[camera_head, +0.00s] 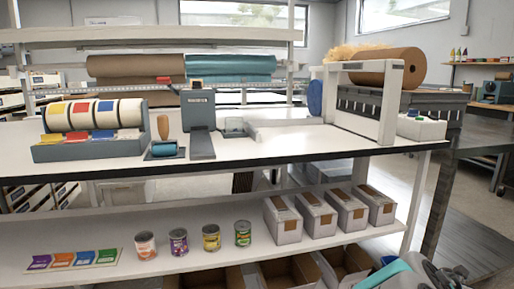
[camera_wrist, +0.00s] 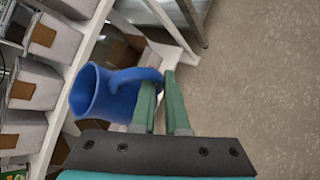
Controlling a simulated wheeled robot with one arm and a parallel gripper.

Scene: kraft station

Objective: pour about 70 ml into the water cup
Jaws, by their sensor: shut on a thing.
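My gripper (camera_wrist: 162,85) shows in the wrist view, with its two green fingers shut on the handle of a blue jug (camera_wrist: 118,95). The jug hangs to the left of the fingers, and its open mouth faces left in that picture. I cannot see whether there is liquid inside. In the head view, part of my teal and grey arm shows at the bottom right, but the gripper and jug are out of the picture. I cannot make out a water cup for certain in either view.
The white worktop (camera_head: 290,143) holds a label dispenser (camera_head: 92,130), a grey device (camera_head: 200,120) and a paper roll frame (camera_head: 385,105). The shelf below (camera_head: 190,265) carries several cans and grey boxes (camera_head: 283,222). Speckled floor (camera_wrist: 260,80) is clear right of my gripper.

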